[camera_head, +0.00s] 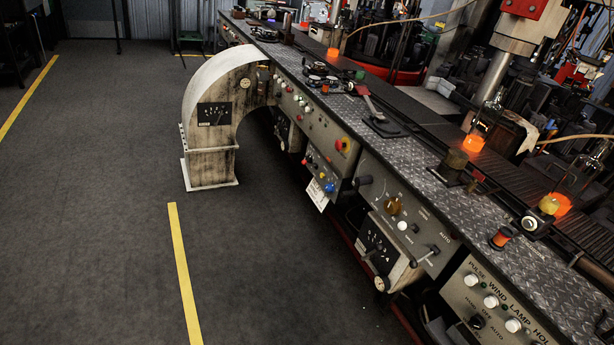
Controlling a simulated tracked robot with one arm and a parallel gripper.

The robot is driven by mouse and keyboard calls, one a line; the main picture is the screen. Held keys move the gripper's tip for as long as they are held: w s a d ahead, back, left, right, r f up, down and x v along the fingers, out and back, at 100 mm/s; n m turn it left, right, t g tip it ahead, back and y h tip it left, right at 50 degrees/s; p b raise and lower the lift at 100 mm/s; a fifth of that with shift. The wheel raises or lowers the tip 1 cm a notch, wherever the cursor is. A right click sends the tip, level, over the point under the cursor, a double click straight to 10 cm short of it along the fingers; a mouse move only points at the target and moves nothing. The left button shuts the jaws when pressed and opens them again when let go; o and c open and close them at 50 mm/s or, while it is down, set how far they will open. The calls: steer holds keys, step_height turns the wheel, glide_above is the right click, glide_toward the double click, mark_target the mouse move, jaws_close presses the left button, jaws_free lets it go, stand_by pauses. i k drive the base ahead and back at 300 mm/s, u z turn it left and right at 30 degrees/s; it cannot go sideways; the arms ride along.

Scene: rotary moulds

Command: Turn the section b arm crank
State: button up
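My gripper is not in view. A long machine console (400,190) runs from the upper left to the lower right. A black-knobbed crank handle (358,183) sticks out from its front panel near the middle. A smaller lever with a dark knob (426,257) sits on the panel to the right, beside the word AUTO. Another small lever (370,254) is on a lower gauge box (383,247). I cannot read any section b label, so I cannot tell which of these is the arm crank.
A curved, worn cream duct (215,100) stands on the floor left of the console. Glowing orange pieces (474,143) stand on the line behind the console top. Dark floor (90,200) with yellow lines (184,270) is open on the left.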

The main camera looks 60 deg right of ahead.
mark_target(365, 180)
steer(key=z, duration=0.3)
steer(key=i, duration=1)
steer(key=z, duration=0.65)
